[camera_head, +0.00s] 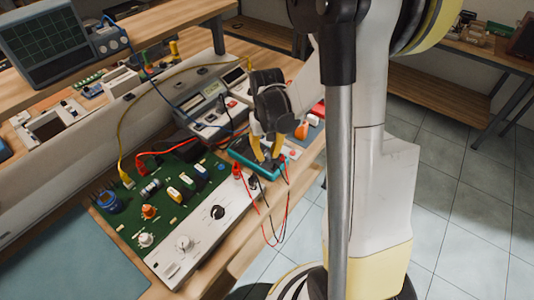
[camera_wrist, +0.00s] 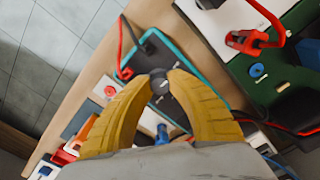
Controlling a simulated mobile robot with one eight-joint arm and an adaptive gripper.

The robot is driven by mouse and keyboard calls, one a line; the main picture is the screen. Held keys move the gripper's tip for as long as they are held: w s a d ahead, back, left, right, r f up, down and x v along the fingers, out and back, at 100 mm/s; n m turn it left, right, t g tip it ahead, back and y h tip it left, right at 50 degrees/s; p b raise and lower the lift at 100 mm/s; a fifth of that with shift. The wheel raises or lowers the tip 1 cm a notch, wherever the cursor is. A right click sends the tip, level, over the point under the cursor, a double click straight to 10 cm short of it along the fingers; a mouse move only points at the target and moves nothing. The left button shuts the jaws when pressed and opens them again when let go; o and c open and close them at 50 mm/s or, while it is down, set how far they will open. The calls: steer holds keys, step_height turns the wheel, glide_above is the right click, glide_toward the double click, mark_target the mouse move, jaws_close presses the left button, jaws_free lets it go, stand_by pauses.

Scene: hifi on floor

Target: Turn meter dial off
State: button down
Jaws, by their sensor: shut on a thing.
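The meter (camera_head: 242,156), dark-faced with a teal case, lies on the bench near its front edge. It also shows in the wrist view (camera_wrist: 190,62). Its round dark dial (camera_wrist: 159,84) sits between my yellow fingertips. My gripper (camera_head: 267,160) points down over the meter from above, its fingers shut on the dial. In the head view the fingers hide the dial. The dial's exact setting cannot be read. Red and black leads plug into the meter.
A green circuit board (camera_head: 165,190) with a white knob panel (camera_head: 205,228) lies left of the meter. A grey bench instrument (camera_head: 203,104) stands behind. Red and black leads (camera_head: 284,215) hang over the bench's front edge. Small items crowd the meter's far side.

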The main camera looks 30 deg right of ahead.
mark_target(267, 154)
stand_by(0.4)
steer(key=c, duration=1.2)
jaws_free()
step_height(267, 154, up, 12)
steer(key=shift+r, duration=0.1)
steer(key=s+a+r+n+t, duration=0.1)
steer(key=s+a+t, duration=0.1)
steer(key=s+a, duration=0.1)
steer(key=s+a+r+n+t, duration=0.1)
steer(key=s+a+r+t, duration=0.1)
steer(key=s+a, duration=0.2)
steer(key=s+a+r+n+t, duration=0.1)
steer(key=s+a+r+t, duration=0.1)
steer(key=a, duration=0.4)
steer(key=shift+s+a+r+t, duration=0.1)
steer(key=shift+s+t, duration=0.15)
steer(key=shift+s, duration=0.25)
steer(key=shift+s+a+r+t, duration=0.1)
steer(key=shift+s+t, duration=0.15)
steer(key=shift+s, duration=0.2)
